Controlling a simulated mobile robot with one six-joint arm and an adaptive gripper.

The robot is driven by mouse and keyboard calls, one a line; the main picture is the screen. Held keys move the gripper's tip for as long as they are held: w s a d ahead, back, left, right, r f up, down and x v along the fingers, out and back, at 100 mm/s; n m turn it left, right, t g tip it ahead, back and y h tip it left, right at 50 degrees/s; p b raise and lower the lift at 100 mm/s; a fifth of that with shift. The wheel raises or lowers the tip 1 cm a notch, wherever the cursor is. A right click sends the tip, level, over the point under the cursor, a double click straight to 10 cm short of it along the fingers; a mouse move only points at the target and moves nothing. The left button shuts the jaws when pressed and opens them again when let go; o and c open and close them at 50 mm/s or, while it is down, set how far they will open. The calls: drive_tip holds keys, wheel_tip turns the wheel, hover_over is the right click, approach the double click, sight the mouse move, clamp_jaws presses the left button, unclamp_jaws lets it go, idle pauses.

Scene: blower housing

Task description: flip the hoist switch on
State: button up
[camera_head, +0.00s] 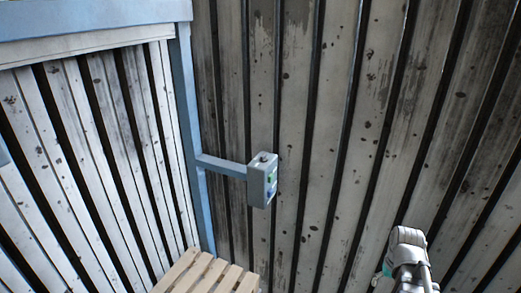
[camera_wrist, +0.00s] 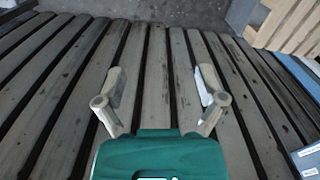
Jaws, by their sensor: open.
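A grey switch box (camera_head: 262,180) sits on the end of a short blue arm in the middle of the head view. Its right face carries small green and blue parts, and a small dark knob shows on top. Their switch positions are too small to read. In the wrist view, my gripper (camera_wrist: 160,85) is open and empty, its two fingers spread in front of the slatted wall. A grey-blue box with pale labels (camera_wrist: 306,160), which looks like the switch box, is cut off at the lower right, apart from my fingers. In the head view, part of my arm shows at lower right.
A blue post (camera_head: 191,140) with a side bracket (camera_head: 222,167) carries the box. Slatted walls (camera_head: 340,130) stand behind and at left. A pale wooden slatted platform (camera_head: 207,275) lies below the box; pale wooden slats also show in the wrist view (camera_wrist: 288,28).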

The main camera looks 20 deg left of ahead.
drive_tip(key=w+a+r+n+p, duration=0.4)
drive_tip(key=w+a+r+p, duration=0.4)
drive_tip(key=w+a+r, duration=0.15)
wheel_tip(320, 180, up, 23)
drive_tip(key=n+p, duration=1.2)
drive_tip(key=p, duration=1.2)
hover_over(263, 154)
drive_tip(key=shift+r, duration=0.15)
drive_tip(key=shift+d+b, duration=0.1)
drive_tip(key=shift+b, duration=0.2)
wheel_tip(263, 154, down, 14)
drive_tip(key=b, duration=1.3)
drive_tip(key=shift+r, duration=0.1)
